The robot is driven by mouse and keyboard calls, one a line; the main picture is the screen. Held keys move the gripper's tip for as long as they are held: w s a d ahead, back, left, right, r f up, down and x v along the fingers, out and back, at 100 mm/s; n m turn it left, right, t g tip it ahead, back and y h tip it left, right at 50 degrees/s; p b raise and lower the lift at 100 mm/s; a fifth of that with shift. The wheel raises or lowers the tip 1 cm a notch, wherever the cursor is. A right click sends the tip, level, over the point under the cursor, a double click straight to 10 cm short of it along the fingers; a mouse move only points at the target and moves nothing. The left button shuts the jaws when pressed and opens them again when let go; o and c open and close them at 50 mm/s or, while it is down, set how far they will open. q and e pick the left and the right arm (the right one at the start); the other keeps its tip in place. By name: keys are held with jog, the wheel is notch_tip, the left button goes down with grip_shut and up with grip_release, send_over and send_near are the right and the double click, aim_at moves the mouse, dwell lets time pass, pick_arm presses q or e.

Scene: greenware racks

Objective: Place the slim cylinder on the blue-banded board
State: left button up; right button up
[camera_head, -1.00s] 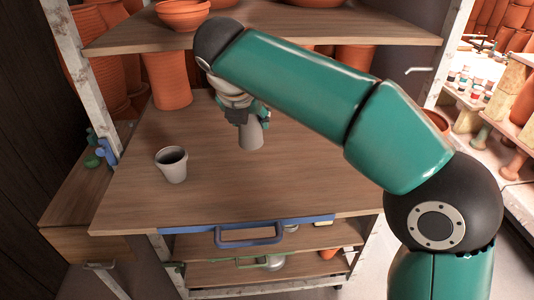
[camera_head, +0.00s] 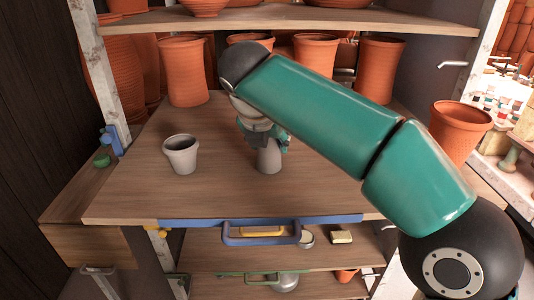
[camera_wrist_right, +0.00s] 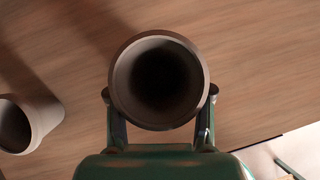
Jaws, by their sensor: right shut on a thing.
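The slim cylinder (camera_head: 269,160) is a plain grey, hollow piece, upright in the head view. My right gripper (camera_head: 266,140) is shut on its upper part. The wrist view looks down into its open mouth (camera_wrist_right: 159,80), with a finger on each side. The blue-banded board (camera_head: 215,202) is the wide wooden shelf with a blue front edge. The cylinder is over the middle of this board, its foot at or very near the surface; I cannot tell whether it touches. My left gripper is not in view.
A wider grey cup (camera_head: 181,154) stands on the board, left of the cylinder and apart from it. Several terracotta pots (camera_head: 184,72) stand along the back. An upper shelf (camera_head: 285,19) overhangs the back. The board's front strip is clear.

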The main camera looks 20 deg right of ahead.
jog(key=shift+s, duration=0.1)
jog(key=o, duration=1.3)
jog(key=p+v, duration=0.3)
jog(key=v, duration=0.9)
